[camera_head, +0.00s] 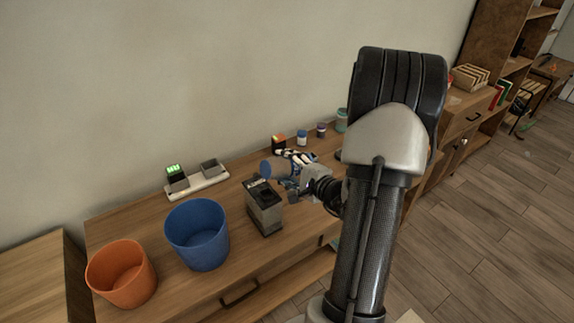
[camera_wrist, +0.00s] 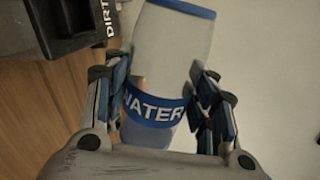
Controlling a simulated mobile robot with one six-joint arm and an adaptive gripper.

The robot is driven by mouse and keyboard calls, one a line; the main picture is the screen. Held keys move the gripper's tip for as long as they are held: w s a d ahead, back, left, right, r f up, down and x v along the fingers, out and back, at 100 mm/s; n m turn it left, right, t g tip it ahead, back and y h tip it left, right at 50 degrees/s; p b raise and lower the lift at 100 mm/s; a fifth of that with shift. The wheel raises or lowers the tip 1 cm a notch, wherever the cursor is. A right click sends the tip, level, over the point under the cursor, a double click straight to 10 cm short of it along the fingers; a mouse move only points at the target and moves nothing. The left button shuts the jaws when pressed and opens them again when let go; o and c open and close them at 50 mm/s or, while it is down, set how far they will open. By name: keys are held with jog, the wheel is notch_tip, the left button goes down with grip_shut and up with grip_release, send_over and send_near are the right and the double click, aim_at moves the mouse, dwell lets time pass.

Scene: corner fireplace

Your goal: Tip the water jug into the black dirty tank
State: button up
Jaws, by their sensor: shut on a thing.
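The water jug (camera_wrist: 172,50) is a pale, clear cylinder with a blue rim and a blue band reading "WATER". My gripper (camera_wrist: 163,108) is shut on it, one finger on each side near the band. In the head view the jug (camera_head: 266,169) is tilted far over, its blue end toward the left, above the tank; my gripper (camera_head: 291,178) is at its right. The black dirty tank (camera_head: 264,212) stands upright on the cabinet, grey-sided with a dark top. In the wrist view the tank (camera_wrist: 55,28) shows at upper left with part of its "DIRT" lettering. The water level is unclear.
A blue bin (camera_head: 197,236) and an orange bin (camera_head: 121,274) stand left of the tank. A white base with two small cups (camera_head: 197,184), one showing green, is behind it. Several small jars (camera_head: 302,138) stand farther back.

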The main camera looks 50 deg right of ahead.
aim_at(283, 161)
jog(key=shift+w+a+r+m+y+p, duration=0.15)
jog(key=shift+r+m+p, duration=0.35)
jog(key=shift+p, duration=0.6)
jog(key=shift+s+a+r+m+y+p, duration=0.1)
jog(key=shift+a+r+m+y+p, duration=0.2)
jog(key=shift+m+p, duration=0.55)
jog(key=r+m+p, duration=0.1)
jog(key=p, duration=0.1)
jog(key=a+r+m+t+y+p, duration=0.1)
jog(key=p, duration=0.2)
jog(key=shift+w, duration=0.15)
jog(key=a+r+m+p, duration=0.1)
jog(key=m, duration=0.1)
jog(key=a+r+m+t+p, duration=0.1)
jog(key=w+a+r+m+y+p, duration=0.1)
jog(key=m, duration=0.1)
jog(key=shift+a+r+m, duration=0.1)
jog(key=shift+a+m, duration=0.2)
jog(key=shift+m, duration=0.05)
jog(key=shift+w+a+r+m+t+p, duration=0.1)
jog(key=shift+a+r+m+t+p, duration=0.35)
jog(key=shift+m, duration=0.55)
jog(key=shift+a, duration=0.1)
